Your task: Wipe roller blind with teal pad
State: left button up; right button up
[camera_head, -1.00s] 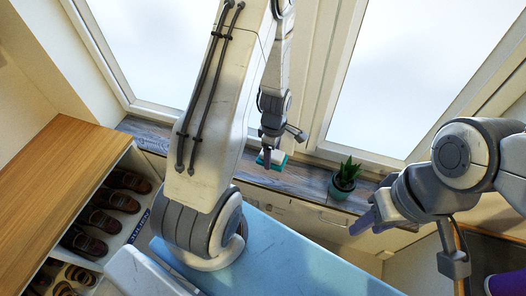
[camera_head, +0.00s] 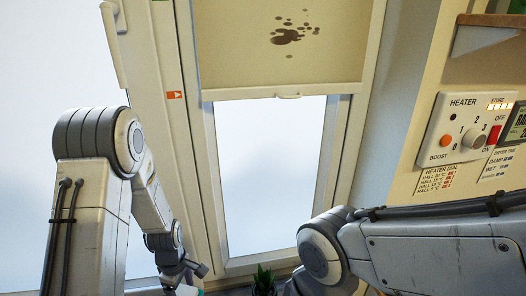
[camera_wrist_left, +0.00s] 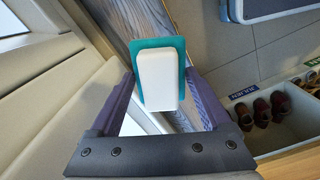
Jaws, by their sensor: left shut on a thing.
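The roller blind (camera_head: 235,60) hangs over the upper part of the window in the head view, pulled partly down. A dark brown stain with scattered spots (camera_head: 287,37) marks its fabric. In the left wrist view, the teal pad (camera_wrist_left: 159,46) has a white block-shaped grip. My left gripper (camera_wrist_left: 160,80) is shut on that grip, a finger on each side. In the head view my left gripper (camera_head: 183,287) is at the bottom edge, well below and left of the blind, and the pad is mostly cut off. My right arm enters from the right, its gripper out of frame.
A heater panel (camera_head: 470,130) with a dial and switches is on the right wall, below a wooden shelf (camera_head: 487,38). A potted plant (camera_head: 263,279) stands below the window. A window handle (camera_head: 113,40) sticks out at upper left. Shoes (camera_wrist_left: 262,112) show in the wrist view.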

pick_arm(q)
jog(key=d+r+m+p, duration=0.2)
jog(key=r+m+p, duration=0.6)
jog(key=r+p, duration=0.5)
jog(key=d+r+m+p, duration=0.2)
jog(key=r+m+p, duration=0.5)
jog(key=r+p, duration=0.6)
jog(key=shift+d+r+m, duration=0.15)
jog(key=shift+d+m, duration=0.15)
jog(key=shift+m, duration=0.1)
